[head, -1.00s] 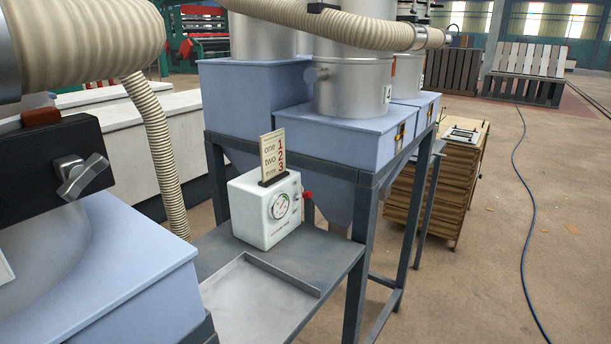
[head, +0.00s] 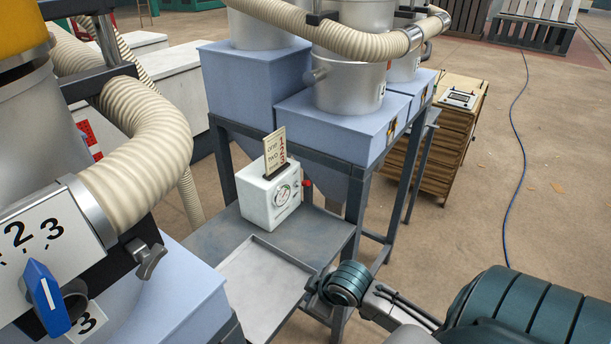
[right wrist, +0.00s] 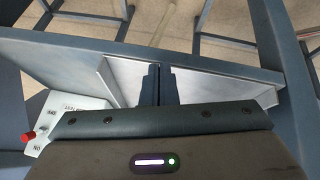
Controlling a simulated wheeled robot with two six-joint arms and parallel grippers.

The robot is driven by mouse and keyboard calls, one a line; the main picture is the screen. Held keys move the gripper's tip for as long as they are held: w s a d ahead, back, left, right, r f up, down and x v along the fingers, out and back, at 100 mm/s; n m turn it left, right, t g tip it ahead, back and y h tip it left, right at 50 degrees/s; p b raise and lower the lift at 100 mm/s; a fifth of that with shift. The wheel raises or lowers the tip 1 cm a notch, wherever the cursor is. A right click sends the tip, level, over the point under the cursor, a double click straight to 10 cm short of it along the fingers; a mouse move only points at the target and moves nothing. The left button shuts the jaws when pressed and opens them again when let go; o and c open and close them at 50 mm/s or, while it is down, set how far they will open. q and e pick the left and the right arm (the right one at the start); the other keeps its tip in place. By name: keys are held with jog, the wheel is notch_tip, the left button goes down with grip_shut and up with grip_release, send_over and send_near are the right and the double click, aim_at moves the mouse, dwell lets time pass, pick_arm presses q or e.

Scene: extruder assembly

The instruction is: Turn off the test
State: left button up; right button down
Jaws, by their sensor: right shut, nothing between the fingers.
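The white test box (head: 262,196) stands on the grey metal shelf, with a round gauge (head: 282,194) on its front and a card reading "one two" and "1 2 3" in its top. A small red switch (head: 307,182) sticks out at its right side. In the right wrist view the box (right wrist: 72,112) is at lower left, and its red switch (right wrist: 28,137) lies beside small lettering. My right gripper (head: 314,286) is at the shelf's right edge, in front of and below the box. Its fingers (right wrist: 158,84) are shut and empty, apart from the switch. My left gripper is out of view.
The shelf holds a shallow metal tray (head: 262,284) in front of the box. Blue hoppers (head: 345,125) on a dark frame rise behind. A hopper with a ribbed hose and a blue selector knob (head: 45,295) stands at left. The floor at right is open.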

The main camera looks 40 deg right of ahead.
jog(key=w+d+r+n+t, duration=0.3)
jog(key=w+d+r+t, duration=0.1)
jog(key=w+d+r, duration=1.3)
notch_tip(320, 180, up, 4)
jog(key=shift+w+d+r+n, duration=0.1)
jog(key=shift+w+d+n, duration=0.25)
jog(key=shift+w, duration=0.4)
jog(key=shift+w, duration=0.1)
